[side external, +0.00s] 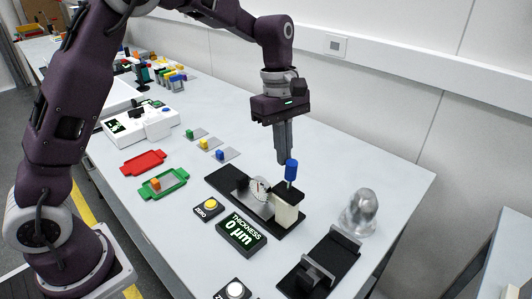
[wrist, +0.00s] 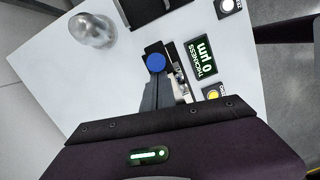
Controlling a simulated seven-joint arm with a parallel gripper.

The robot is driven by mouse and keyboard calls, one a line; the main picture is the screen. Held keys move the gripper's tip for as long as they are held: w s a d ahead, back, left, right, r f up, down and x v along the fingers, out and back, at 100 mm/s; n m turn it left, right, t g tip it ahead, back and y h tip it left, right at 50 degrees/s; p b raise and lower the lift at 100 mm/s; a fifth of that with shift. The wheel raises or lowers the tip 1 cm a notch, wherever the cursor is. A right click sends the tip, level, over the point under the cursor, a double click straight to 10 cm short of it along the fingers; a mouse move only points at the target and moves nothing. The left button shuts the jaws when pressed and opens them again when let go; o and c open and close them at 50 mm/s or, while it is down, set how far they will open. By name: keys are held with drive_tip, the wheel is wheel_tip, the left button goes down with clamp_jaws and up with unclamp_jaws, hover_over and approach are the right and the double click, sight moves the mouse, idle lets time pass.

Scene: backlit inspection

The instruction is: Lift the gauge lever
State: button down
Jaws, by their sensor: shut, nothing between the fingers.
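The gauge lever's blue knob (side external: 291,170) stands upright at the right end of the thickness gauge (side external: 226,186), above a cream block. The wrist view shows the knob from above as a blue disc (wrist: 155,62). My gripper (side external: 284,158) points down with its fingers together and empty. The fingertips are beside the knob's upper left in the side view; I cannot tell whether they touch it. In the wrist view the fingers (wrist: 155,82) end just below the disc. The gauge has a round dial (side external: 260,188), and the thickness display (side external: 241,236) reads 0 µm.
A yellow zero button (side external: 210,204) and a white button (side external: 235,289) sit near the gauge. A black fixture (side external: 322,262) and a clear dome (side external: 359,212) stand to the right. Red (side external: 143,162) and green (side external: 163,184) trays lie left.

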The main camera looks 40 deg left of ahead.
drive_tip(key=d+y, duration=0.3)
drive_tip(key=shift+r, duration=0.1)
drive_tip(key=shift+a, duration=0.1)
drive_tip(key=shift+r, duration=0.85)
drive_tip(key=a+r, duration=0.2)
drive_tip(key=a, duration=0.2)
wheel_tip(320, 180, up, 10)
hover_over(292, 160)
drive_tip(key=w, duration=0.1)
drive_tip(key=shift+w+a+f, duration=0.15)
drive_tip(key=shift+f, duration=0.05)
